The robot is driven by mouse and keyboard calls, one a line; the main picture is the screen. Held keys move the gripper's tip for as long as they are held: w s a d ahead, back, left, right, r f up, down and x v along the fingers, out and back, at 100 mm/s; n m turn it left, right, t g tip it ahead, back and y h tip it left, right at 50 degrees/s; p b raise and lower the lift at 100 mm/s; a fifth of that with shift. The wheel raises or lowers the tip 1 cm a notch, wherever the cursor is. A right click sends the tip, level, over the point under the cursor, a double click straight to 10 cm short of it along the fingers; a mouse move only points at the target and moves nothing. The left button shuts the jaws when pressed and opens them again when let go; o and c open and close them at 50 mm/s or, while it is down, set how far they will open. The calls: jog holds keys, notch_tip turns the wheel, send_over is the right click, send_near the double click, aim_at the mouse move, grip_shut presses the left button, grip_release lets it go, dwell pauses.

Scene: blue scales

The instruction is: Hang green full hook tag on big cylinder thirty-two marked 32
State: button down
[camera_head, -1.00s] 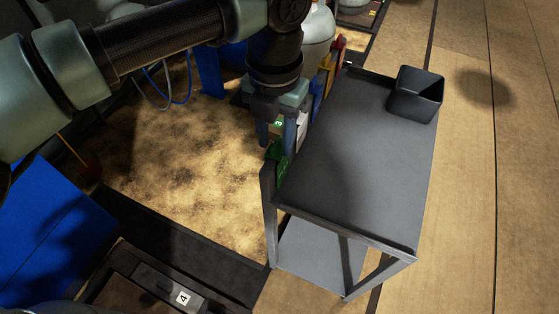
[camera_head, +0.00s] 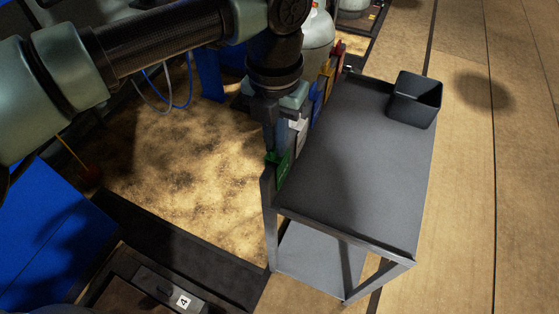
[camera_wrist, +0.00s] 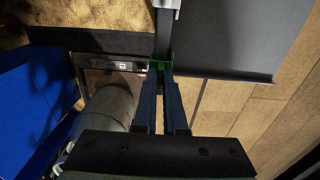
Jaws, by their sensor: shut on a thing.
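The green hook tag (camera_head: 281,173) hangs at the near end of the left edge of a grey cart (camera_head: 365,165). My gripper (camera_head: 273,150) points down at the tag, with its fingers shut on it. In the wrist view the green tag (camera_wrist: 155,76) shows between and beyond the tips of my gripper (camera_wrist: 160,75), against the cart's edge. I cannot tell whether its hook still touches the cart. A large pale cylinder (camera_head: 319,32) stands behind the cart, partly hidden by my arm; no number is readable on it.
White (camera_head: 299,133), blue (camera_head: 317,104), yellow (camera_head: 327,80) and red (camera_head: 339,57) tags hang farther along the cart's edge. A black bin (camera_head: 415,100) stands on the cart's far right corner. A dark platform marked 4 (camera_head: 150,285) lies front left. The cart top is mostly clear.

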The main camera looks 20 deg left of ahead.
jog(key=shift+r+p, duration=1.1)
jog(key=shift+r, duration=0.5)
